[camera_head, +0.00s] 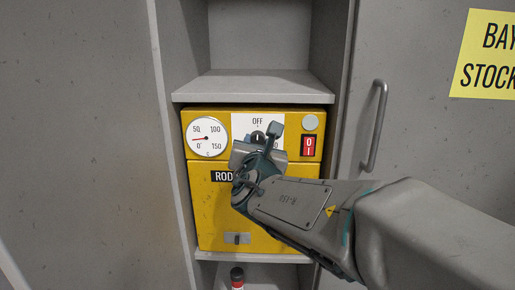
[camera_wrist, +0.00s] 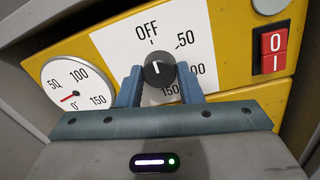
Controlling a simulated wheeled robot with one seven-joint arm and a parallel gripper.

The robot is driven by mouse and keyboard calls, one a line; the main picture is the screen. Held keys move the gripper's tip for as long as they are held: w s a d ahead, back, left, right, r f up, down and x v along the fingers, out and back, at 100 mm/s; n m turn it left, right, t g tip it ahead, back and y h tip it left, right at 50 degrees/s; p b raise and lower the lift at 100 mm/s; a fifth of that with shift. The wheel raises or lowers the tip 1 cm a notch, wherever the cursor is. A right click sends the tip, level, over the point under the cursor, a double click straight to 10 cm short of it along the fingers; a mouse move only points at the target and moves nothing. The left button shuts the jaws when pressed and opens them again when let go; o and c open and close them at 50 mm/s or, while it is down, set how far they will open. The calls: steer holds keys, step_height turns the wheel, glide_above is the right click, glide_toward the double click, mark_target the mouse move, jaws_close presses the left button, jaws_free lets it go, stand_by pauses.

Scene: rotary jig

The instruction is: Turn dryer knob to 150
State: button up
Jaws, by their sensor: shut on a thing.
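The yellow dryer (camera_head: 207,215) stands in a cabinet bay. Its black knob (camera_wrist: 158,68) shows in the wrist view on a white scale plate (camera_wrist: 115,40) marked OFF, 50, 100 and 150. The knob's white pointer line is roughly upright, towards OFF. My gripper (camera_wrist: 160,80) has one finger on each side of the knob and is shut on it. In the head view my gripper (camera_head: 258,142) and wrist hide much of the plate, including its lower numbers.
A round gauge (camera_head: 207,137) at left has its red needle between 0 and 50. A red rocker switch (camera_head: 308,147) sits close right of the plate. A shelf (camera_head: 252,88) overhangs the dryer. A door handle (camera_head: 375,125) sticks out at right.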

steer(key=m+h+b, duration=0.1)
steer(key=m+b, duration=1.5)
steer(key=m+h+b, duration=0.1)
steer(key=m+b, duration=1.5)
steer(key=shift+a+f, duration=0.1)
steer(key=shift+a, duration=0.1)
steer(key=shift+m+b, duration=0.6)
steer(key=shift+m, duration=1.7)
steer(key=o, duration=1)
